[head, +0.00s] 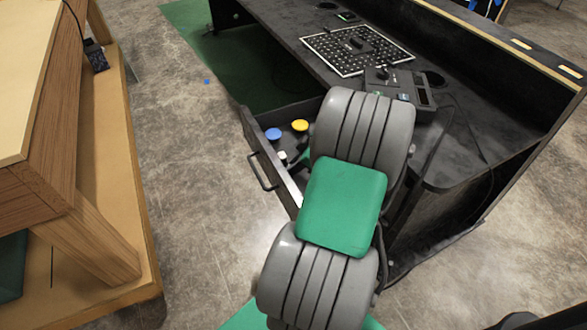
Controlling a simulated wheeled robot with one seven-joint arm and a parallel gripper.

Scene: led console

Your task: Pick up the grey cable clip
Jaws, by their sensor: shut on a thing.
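An open dark drawer (262,137) sticks out of the black console desk. A small pale grey item (282,156) shows in it, close to the edge of my arm; it is too small to tell whether it is the grey cable clip. My arm, with grey ribbed links and a green cover, reaches over the drawer and hides its right part. My gripper is not visible; the arm links cover the area where it could be.
The drawer also holds a blue disc (273,134) and a yellow disc (300,125). A black perforated panel (340,50) and a control box (410,88) sit on the desk (480,120). A wooden bench (100,215) stands at left, with free floor between.

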